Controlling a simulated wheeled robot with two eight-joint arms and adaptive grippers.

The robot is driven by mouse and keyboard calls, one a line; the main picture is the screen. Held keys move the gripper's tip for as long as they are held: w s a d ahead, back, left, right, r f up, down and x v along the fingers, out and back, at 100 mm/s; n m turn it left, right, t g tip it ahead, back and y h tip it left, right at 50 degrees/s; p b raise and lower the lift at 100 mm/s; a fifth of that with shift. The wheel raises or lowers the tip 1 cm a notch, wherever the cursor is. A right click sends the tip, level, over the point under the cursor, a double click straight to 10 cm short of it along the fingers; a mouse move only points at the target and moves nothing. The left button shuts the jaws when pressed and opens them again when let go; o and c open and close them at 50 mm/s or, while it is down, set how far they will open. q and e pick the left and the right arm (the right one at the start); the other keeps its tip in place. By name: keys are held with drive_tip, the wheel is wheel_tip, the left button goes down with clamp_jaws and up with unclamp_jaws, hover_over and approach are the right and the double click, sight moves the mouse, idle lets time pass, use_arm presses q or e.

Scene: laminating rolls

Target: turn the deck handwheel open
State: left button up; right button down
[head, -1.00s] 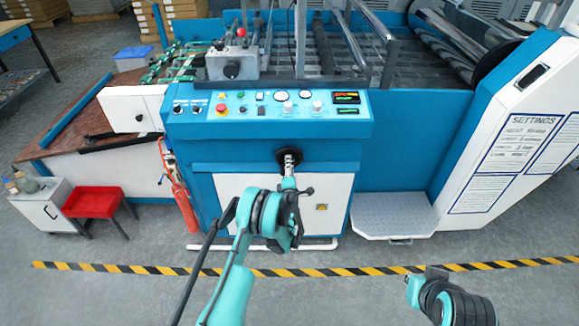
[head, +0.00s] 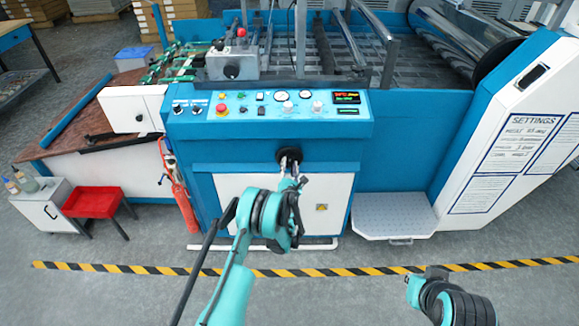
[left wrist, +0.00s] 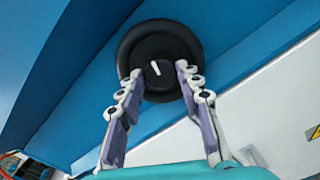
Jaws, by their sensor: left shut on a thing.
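The handwheel (head: 297,154) is a round black wheel on the blue front of the machine, below the control panel. It also shows in the left wrist view (left wrist: 158,42), with a short white mark on its hub, tilted slightly. My left gripper (head: 289,166) is at the wheel, its two fingers on opposite sides of the lower part of the wheel, shut on it. In the left wrist view the gripper (left wrist: 159,77) shows both fingers against the black wheel. My right gripper (head: 432,273) is low at the right, away from the machine; its fingers are not clear.
The control panel (head: 265,106) with buttons and gauges is above the wheel. A metal step (head: 394,214) is to the right. A red extinguisher (head: 183,205) and a red stool (head: 92,202) are to the left. Striped tape (head: 130,268) crosses the open floor.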

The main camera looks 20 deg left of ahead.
sight(289, 147)
use_arm(q)
drive_tip(key=shift+n, duration=0.9)
drive_tip(key=o, duration=1.2)
drive_tip(key=shift+c, duration=0.2)
drive_tip(key=shift+r, duration=0.1)
wheel_tip(289, 147, up, 10)
drive_tip(key=shift+f, duration=0.1)
drive_tip(key=shift+f, duration=0.1)
